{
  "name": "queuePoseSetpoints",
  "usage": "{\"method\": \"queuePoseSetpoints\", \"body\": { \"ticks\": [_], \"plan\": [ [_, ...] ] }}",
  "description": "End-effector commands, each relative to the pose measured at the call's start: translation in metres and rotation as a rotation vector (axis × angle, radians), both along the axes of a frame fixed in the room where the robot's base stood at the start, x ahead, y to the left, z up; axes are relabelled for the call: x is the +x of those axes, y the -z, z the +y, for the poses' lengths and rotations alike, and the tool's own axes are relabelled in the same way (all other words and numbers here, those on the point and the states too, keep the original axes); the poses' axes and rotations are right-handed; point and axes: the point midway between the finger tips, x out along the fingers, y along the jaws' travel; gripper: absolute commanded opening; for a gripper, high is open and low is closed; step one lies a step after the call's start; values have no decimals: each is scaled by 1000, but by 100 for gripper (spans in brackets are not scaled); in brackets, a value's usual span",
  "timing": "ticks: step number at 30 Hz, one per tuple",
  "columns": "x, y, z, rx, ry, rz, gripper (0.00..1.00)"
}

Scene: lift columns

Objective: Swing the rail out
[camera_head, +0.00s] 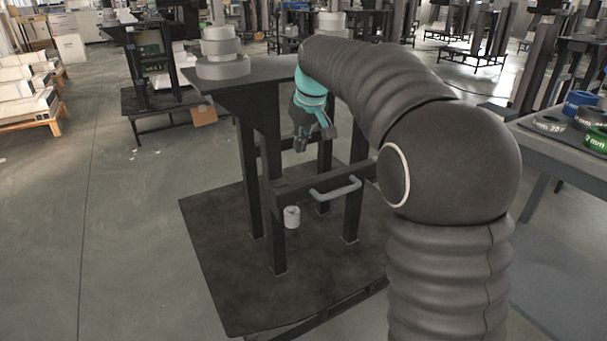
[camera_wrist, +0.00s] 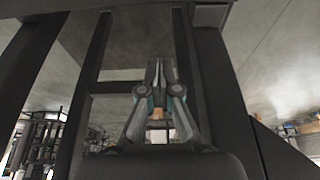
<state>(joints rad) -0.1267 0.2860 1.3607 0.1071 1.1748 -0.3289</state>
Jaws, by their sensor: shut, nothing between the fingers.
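The rail (camera_head: 318,180) is a dark horizontal bar across the front of a dark steel stand. A light grey U-shaped handle (camera_head: 337,189) sticks out from its front. The rail's right end is hidden behind my arm. My gripper (camera_head: 300,147), with a teal wrist, is above the rail and apart from the handle, under the stand's top plate. In the wrist view the fingers (camera_wrist: 155,72) are together with nothing between them. Neither the handle nor the rail can be clearly made out in that view.
The stand's top plate (camera_head: 262,72) carries stacked grey discs (camera_head: 221,48) at its left. A pale cylinder (camera_head: 291,217) is by the front left post. A table (camera_head: 567,148) with coloured rings stands at right. Dark posts (camera_wrist: 92,85) flank the gripper.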

Motion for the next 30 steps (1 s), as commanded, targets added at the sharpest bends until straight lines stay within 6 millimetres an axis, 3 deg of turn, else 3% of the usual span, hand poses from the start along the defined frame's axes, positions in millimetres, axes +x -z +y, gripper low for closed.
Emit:
{"method": "queuePoseSetpoints", "body": {
  "ticks": [12,21,30],
  "plan": [
    [23,76,11,0,0,3,0],
    [-8,74,-4,0,0,0,0],
    [-13,74,-6,0,0,0,0]
  ]
}}
